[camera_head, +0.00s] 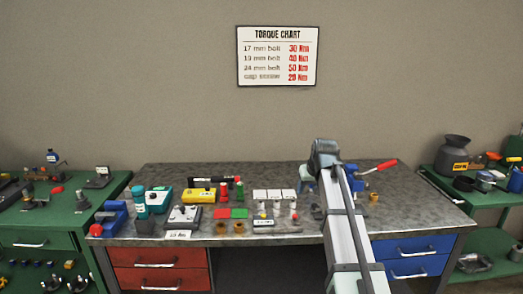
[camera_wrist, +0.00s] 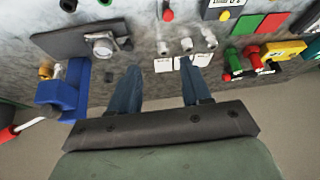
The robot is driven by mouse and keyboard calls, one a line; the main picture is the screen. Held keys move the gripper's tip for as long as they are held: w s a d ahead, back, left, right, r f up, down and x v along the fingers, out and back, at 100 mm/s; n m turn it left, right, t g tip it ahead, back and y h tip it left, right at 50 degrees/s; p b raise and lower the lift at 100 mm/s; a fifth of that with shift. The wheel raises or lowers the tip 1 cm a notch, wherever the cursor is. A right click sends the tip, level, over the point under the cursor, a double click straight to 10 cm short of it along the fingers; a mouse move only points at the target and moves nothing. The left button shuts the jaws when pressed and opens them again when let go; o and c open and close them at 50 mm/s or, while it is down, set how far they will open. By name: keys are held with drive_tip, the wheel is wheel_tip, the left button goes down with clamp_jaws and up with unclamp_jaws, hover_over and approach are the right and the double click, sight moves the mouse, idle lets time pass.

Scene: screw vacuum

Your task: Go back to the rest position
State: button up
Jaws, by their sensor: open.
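My gripper (camera_wrist: 158,92) shows in the wrist view with its two blue-grey fingers apart and nothing between them. It is above the workbench (camera_wrist: 135,55), with bare grey benchtop and white cards (camera_wrist: 163,64) near the fingertips. In the head view my arm reaches over the right half of the workbench (camera_head: 270,174), and its wrist hides the gripper's fingers and part of the bench there.
A blue vise (camera_wrist: 62,95) with a red handle stands close by, beside a dark plate with a round metal part (camera_wrist: 101,44). Small fittings (camera_wrist: 187,44) stand by the white cards. Green carts (camera_head: 45,220) flank the bench. A torque chart (camera_head: 278,56) hangs behind.

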drive_tip(key=s+f+m+g, duration=0.1)
drive_tip(key=s+f, duration=0.6)
drive_tip(key=f, duration=0.6)
drive_tip(key=s+f+g+h, duration=0.15)
drive_tip(key=s+f, duration=0.45)
drive_tip(key=f, duration=0.6)
drive_tip(key=s+f+m+g+y, duration=0.1)
drive_tip(key=s+f+g, duration=0.1)
drive_tip(key=s+f, duration=0.8)
drive_tip(key=s+a+f+g, duration=0.1)
drive_tip(key=s+f+g, duration=0.3)
drive_tip(key=s+f, duration=0.9)
drive_tip(key=s+a+f+g, duration=0.2)
drive_tip(key=s+f+g, duration=0.2)
drive_tip(key=s+f, duration=1)
drive_tip(key=s, duration=0.7)
drive_tip(key=shift+f+n, duration=0.15)
drive_tip(key=shift+n, duration=0.25)
drive_tip(key=shift+s+h, duration=0.1)
drive_tip(key=shift+h, duration=0.15)
